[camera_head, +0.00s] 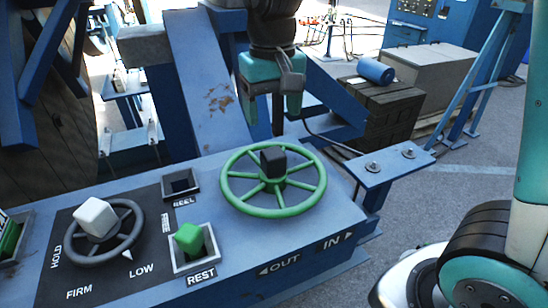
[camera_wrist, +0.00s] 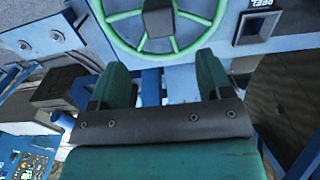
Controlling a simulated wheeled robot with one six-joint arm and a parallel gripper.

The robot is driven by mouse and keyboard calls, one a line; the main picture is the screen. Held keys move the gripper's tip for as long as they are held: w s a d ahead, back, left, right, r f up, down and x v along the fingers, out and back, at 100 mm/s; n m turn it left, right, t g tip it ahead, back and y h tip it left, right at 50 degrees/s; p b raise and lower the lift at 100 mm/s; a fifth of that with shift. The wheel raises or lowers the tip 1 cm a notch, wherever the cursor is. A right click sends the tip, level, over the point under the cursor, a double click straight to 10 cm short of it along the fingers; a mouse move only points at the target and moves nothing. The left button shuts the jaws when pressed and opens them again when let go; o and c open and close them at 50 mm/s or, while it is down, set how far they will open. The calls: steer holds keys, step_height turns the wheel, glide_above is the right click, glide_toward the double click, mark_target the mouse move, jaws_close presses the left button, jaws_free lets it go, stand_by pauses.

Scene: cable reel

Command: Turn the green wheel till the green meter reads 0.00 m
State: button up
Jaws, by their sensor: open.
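The green wheel (camera_head: 273,210) lies flat on the blue console, with spokes and a dark block (camera_head: 272,163) at its hub. It also shows at the top of the wrist view (camera_wrist: 205,20), partly cut off. My gripper (camera_head: 272,108) is open and empty, above and behind the wheel, apart from it. In the wrist view its two green fingers (camera_wrist: 162,78) are spread, with the wheel beyond them. "OUT" and "IN" arrows (camera_head: 305,252) are printed on the console in front of the wheel. I cannot make out a green meter reading.
A dark wheel (camera_head: 125,240) with a white cube knob (camera_head: 94,216) sits left, marked HOLD, FIRM, LOW, FREE. A green block (camera_head: 189,237) stands in the REST socket; the REEL socket (camera_head: 180,184) looks empty. A bolted blue bracket (camera_head: 390,166) juts out right of the wheel.

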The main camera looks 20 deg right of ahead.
mark_target(273, 153)
step_height(273, 153, down, 12)
steer(key=shift+f+p, duration=0.1)
steer(key=shift+p, duration=0.55)
steer(key=shift+c, duration=0.4)
steer(key=c, duration=1.2)
